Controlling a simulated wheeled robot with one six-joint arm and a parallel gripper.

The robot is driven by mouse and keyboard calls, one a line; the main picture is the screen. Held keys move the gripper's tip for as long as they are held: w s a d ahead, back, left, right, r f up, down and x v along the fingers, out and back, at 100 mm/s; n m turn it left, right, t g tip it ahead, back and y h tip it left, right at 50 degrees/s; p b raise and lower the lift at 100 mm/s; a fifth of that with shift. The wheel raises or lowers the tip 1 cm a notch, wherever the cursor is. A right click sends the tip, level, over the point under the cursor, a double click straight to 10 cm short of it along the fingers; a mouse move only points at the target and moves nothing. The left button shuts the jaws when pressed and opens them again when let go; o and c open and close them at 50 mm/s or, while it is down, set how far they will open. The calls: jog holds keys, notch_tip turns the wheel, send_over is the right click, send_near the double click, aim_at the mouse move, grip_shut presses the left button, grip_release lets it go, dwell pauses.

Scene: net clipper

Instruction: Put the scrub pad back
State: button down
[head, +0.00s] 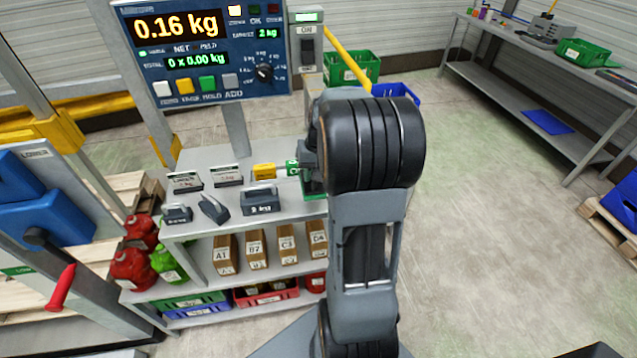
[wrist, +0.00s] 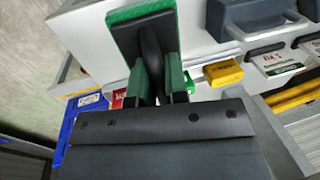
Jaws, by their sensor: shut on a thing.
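The scrub pad (wrist: 117,38) is a flat green block with a dark backing and a black handle. In the wrist view it is upper middle, with its handle between the two green fingers of my gripper (wrist: 157,80). My gripper is shut on that handle. In the head view, my gripper (head: 302,166) is at the right end of the grey bench top (head: 240,163), partly hidden by my arm. A green edge of the pad (head: 314,195) shows below it. I cannot tell whether the pad touches the bench.
A scale display (head: 200,50) reading 0.16 kg rises behind. Brown boxes (head: 255,247) fill the shelf below.

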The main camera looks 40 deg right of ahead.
aim_at(319, 185)
jog(key=shift+w+d+f, duration=0.1)
jog(key=shift+d+f, duration=0.85)
jog(key=shift+f, duration=0.25)
jog(key=f, duration=0.1)
jog(key=f+p, duration=0.1)
jog(key=f, duration=0.1)
jog(key=shift+d, duration=0.35)
jog(key=shift+f, duration=0.4)
jog(key=shift+f, duration=0.15)
jog(key=c, duration=1.1)
grip_release()
jog(key=shift+c, duration=0.2)
